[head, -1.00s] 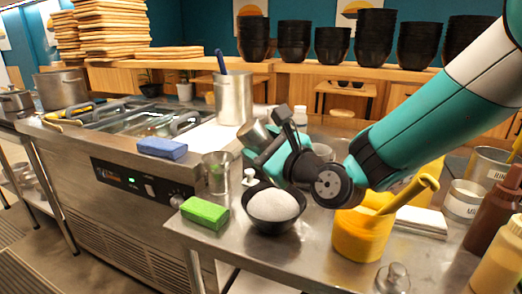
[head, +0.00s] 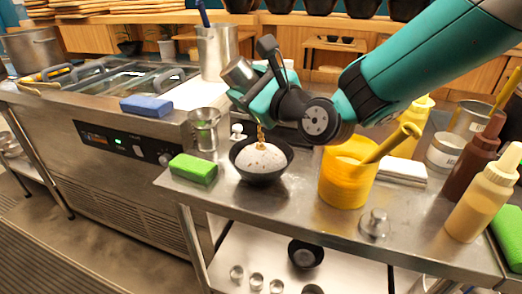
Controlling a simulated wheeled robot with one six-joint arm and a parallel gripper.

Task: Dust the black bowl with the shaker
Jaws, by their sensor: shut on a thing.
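The black bowl (head: 242,170) stands on the steel counter near its front edge, holding a pale rounded mound (head: 262,158) with small dark specks. My gripper (head: 254,92) is above the bowl, shut on the metal shaker (head: 238,74), which is tilted. A thin stream of brown bits (head: 261,136) falls onto the mound. The shaker's lower end and my fingertips are partly hidden by my wrist.
A green sponge (head: 193,168) and a metal cup (head: 204,130) stand left of the bowl. A yellow tub (head: 346,185) with a scoop is close on the right. Squeeze bottles (head: 487,195) crowd the right end.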

